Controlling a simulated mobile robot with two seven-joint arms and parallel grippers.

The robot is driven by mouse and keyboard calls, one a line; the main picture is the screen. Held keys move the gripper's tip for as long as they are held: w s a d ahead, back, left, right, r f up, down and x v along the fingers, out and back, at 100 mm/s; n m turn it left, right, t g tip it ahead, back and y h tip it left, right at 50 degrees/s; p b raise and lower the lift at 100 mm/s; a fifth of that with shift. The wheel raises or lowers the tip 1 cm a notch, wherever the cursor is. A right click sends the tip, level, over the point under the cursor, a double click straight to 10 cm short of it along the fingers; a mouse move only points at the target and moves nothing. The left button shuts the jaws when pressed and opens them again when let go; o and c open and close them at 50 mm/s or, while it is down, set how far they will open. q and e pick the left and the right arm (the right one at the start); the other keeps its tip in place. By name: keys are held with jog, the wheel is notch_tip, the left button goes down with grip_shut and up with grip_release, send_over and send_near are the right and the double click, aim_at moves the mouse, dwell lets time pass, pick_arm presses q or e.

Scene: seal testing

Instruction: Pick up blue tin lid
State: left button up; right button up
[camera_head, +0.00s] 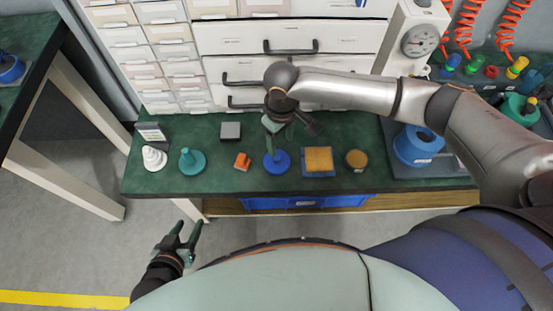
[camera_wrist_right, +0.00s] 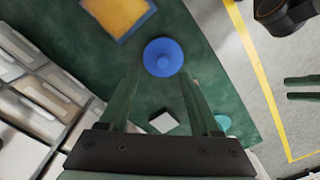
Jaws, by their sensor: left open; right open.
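The blue tin lid (camera_head: 277,162) is a round blue disc with a raised centre. It lies on the green bench top near the front edge. In the right wrist view the lid (camera_wrist_right: 163,57) shows just beyond and between my fingertips. My right gripper (camera_head: 276,137) is open above and slightly behind the lid, with no visible hold on it. The right gripper's open fingers (camera_wrist_right: 160,78) also show in the wrist view. My left gripper (camera_head: 189,230) is open and empty, low in front of the bench over the floor.
On the bench (camera_head: 220,180), a teal knobbed piece (camera_head: 192,163) and orange block (camera_head: 243,162) lie left of the lid. A blue tray with an orange-yellow pad (camera_head: 319,173) and a round brown-topped tin (camera_head: 356,160) lie right. A grey block (camera_head: 230,131) lies behind. Drawers (camera_head: 245,42) rise at the back.

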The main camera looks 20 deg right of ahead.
aim_at(277, 157)
jog(key=f, duration=0.2)
jog(key=f+b, duration=0.1)
jog(key=f, duration=0.1)
jog(key=a+f, duration=0.1)
jog(key=f, duration=0.2)
jog(key=shift+w+f+b, duration=0.1)
jog(key=shift+w+b, duration=0.05)
jog(key=shift+b, duration=0.2)
jog(key=shift+c, duration=0.3)
grip_shut()
